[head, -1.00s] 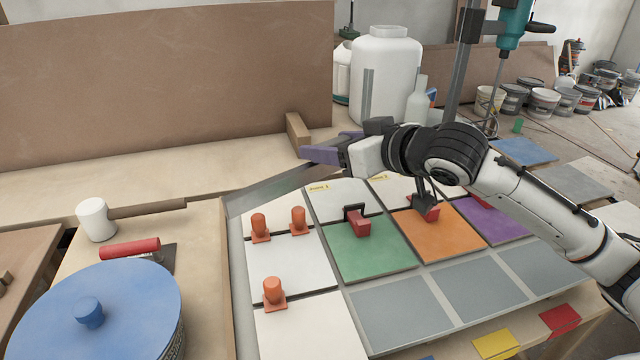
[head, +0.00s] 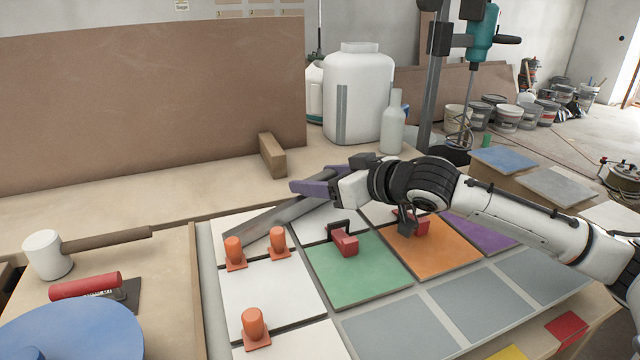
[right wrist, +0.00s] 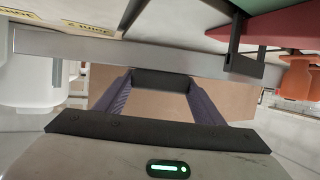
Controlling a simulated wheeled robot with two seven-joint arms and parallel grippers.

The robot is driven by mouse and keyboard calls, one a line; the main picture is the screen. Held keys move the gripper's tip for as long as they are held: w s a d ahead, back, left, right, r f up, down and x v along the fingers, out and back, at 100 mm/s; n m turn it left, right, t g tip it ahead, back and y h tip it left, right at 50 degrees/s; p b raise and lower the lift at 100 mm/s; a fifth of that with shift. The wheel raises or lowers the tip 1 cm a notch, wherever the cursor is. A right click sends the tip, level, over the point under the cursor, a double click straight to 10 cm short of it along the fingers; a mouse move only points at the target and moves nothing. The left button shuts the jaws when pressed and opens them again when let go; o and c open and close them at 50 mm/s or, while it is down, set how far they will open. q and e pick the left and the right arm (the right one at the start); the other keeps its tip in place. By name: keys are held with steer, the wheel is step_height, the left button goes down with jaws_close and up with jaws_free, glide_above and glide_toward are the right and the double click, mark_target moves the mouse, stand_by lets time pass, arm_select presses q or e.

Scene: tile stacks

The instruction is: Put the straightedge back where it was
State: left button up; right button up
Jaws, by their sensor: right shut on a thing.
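The straightedge (head: 272,222) is a long grey metal bar at the back left of the tiles in the head view. In the right wrist view the straightedge (right wrist: 165,50) runs across the picture at the fingertips (right wrist: 160,76). My left gripper is out of view.
Orange cones (head: 278,241) stand on white tiles. A wooden block (head: 272,155), a white jug (head: 358,95) and a bottle (head: 392,128) stand behind.

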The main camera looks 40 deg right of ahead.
steer(key=o, duration=1.4)
steer(key=shift+f, duration=0.1)
steer(key=shift+c, duration=0.2)
steer(key=shift+s+d, duration=0.15)
steer(key=shift+s, duration=0.2)
steer(key=shift+v, duration=1.2)
steer(key=shift+r+p+v, duration=0.1)
steer(key=shift+p+v, duration=0.5)
steer(key=shift+v, duration=1.35)
steer(key=shift+r+p+v, duration=0.15)
steer(key=shift+p+v, duration=0.45)
steer(key=shift+v, duration=1.4)
steer(key=shift+s+r, duration=0.15)
steer(key=shift+s, duration=0.25)
